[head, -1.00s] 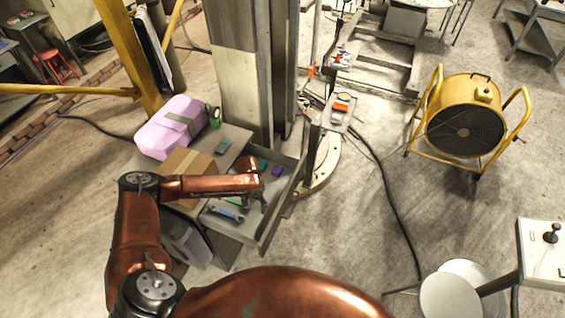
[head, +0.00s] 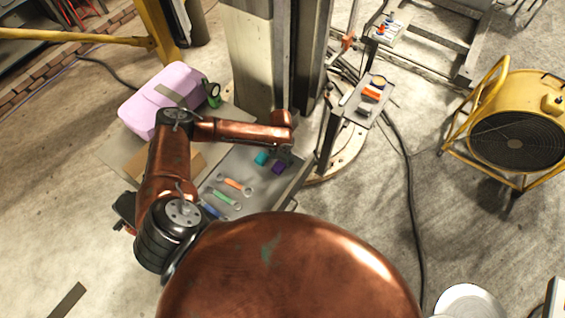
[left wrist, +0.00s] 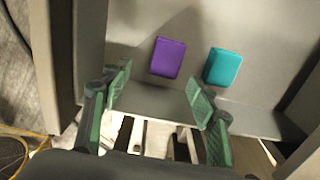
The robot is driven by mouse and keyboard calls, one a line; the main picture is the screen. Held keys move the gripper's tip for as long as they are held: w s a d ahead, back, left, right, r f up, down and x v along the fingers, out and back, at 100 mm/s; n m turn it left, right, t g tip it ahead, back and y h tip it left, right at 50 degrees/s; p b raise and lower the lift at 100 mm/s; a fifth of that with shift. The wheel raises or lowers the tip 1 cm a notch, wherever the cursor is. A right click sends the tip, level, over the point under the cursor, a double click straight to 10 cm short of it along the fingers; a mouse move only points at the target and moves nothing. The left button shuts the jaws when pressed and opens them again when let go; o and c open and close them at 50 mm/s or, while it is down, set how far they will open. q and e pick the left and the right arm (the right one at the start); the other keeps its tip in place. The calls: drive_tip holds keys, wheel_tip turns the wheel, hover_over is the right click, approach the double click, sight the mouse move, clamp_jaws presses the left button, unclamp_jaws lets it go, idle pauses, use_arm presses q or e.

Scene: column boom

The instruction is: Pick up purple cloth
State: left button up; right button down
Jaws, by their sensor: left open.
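The cloth lies beyond the fingertips, untouched. My right gripper is in neither view.
A teal block (left wrist: 222,67) lies right beside the purple cloth. A column rises behind. A yellow fan (head: 518,120) stands right.

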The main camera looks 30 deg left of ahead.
sight(279, 166)
use_arm(q)
drive_tip(key=f, duration=0.2)
drive_tip(key=shift+s+a+f+p, duration=0.3)
drive_tip(key=shift+s+p, duration=0.05)
drive_tip(key=shift+s, duration=0.05)
drive_tip(key=f, duration=0.3)
drive_tip(key=shift+w+a+f, duration=0.15)
drive_tip(key=shift+a+f, duration=0.05)
drive_tip(key=shift+f, duration=0.1)
drive_tip(key=shift+s+f, duration=0.15)
drive_tip(key=shift+s, duration=0.05)
drive_tip(key=shift+w, duration=0.15)
drive_tip(key=shift+c, duration=0.5)
drive_tip(key=c, duration=1.1)
drive_tip(key=shift+c, duration=0.3)
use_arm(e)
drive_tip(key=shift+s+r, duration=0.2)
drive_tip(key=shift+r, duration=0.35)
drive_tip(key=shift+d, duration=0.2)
